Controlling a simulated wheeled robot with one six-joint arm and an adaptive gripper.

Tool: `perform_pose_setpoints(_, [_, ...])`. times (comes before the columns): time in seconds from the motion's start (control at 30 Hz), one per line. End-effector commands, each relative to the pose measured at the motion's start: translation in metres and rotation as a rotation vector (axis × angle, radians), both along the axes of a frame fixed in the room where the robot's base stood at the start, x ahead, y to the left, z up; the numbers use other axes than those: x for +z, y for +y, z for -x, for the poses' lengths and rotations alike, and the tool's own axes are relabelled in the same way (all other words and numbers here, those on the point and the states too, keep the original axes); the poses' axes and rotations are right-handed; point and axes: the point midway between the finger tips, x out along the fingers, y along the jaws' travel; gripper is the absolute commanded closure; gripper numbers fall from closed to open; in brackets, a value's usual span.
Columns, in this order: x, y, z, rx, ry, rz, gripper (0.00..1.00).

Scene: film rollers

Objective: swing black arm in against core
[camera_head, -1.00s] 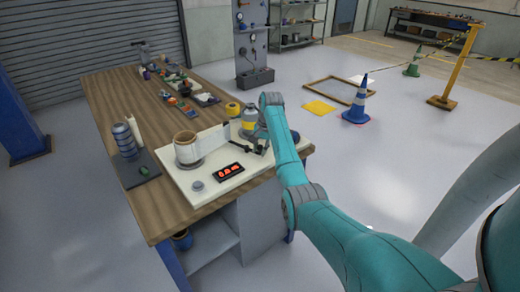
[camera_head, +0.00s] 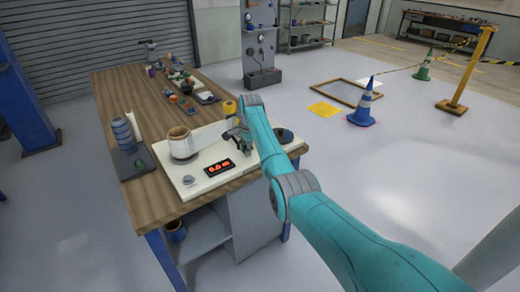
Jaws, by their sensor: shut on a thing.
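The core (camera_head: 180,138) stands upright on the white base plate at the left, with a brown rim and pale film around it. My gripper (camera_head: 238,142) is low over the plate, to the right of the core and apart from it. It is shut on the black arm, which is small and mostly hidden by the gripper. I cannot tell whether the black arm touches the core. The white base plate (camera_head: 208,187) carries a black display with red digits (camera_head: 219,167) and a grey round knob (camera_head: 189,181).
A dark disc (camera_head: 284,135) lies at the plate's right end. A yellow roll (camera_head: 230,107) is behind the gripper. A dark blue-grey roll (camera_head: 123,135) stands on a dark tray at the left. Small parts (camera_head: 180,80) lie farther back. The front-left wood is bare.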

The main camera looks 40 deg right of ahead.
Motion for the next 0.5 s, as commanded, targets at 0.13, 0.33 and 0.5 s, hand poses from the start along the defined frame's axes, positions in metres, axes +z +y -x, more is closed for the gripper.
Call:
perform_pose_setpoints(0.13, [-0.0002, 0.0072, -0.0026, -0.084, 0.000, -0.002, 1.00])
perform_pose_setpoints(0.33, [0.0003, 0.0109, -0.0045, -0.163, -0.001, 0.000, 1.00])
perform_pose_setpoints(0.5, [0.0003, 0.0122, -0.0051, -0.193, -0.001, -0.001, 1.00])
